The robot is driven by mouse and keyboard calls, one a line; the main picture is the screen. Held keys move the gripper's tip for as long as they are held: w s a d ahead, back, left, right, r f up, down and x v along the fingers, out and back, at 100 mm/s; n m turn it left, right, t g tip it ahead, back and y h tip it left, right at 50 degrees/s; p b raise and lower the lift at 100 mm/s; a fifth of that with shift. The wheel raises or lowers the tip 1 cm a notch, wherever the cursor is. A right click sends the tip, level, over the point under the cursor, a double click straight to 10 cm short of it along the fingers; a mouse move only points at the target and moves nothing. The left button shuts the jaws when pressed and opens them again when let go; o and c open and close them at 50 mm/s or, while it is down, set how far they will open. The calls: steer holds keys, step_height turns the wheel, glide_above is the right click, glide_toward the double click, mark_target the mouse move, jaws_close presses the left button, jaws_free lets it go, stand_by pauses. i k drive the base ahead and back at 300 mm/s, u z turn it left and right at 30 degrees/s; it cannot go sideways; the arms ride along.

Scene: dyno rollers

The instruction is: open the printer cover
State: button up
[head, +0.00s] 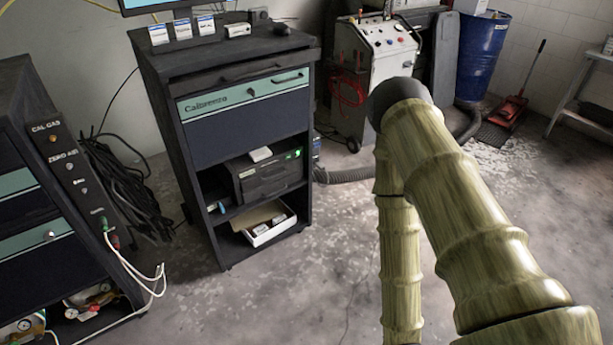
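A dark box-shaped device (268,180), which looks like the printer, sits on the open middle shelf of the dark cabinet. A small green light shows at its right front. A small white item (260,154) lies on its top. No raised cover shows on it, but its details are too small to tell where the cover's edge is. My arm crosses the right of the view, well to the right of the cabinet. It bends at a dark joint and runs down out of the bottom of the picture. My gripper is not in view.
The cabinet (246,136) has a closed drawer with a handle above the shelf and an open white box (265,222) below. A gas cabinet (52,235) with hoses stands left. A wheeled machine (375,60) stands behind. The floor (300,285) before the cabinet is clear.

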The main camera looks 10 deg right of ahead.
mark_target(254, 182)
steer(key=k, duration=0.6)
steer(key=z, duration=0.65)
steer(key=i, duration=1.35)
steer(key=u, duration=0.45)
steer(key=i, duration=0.45)
steer(key=u, duration=0.5)
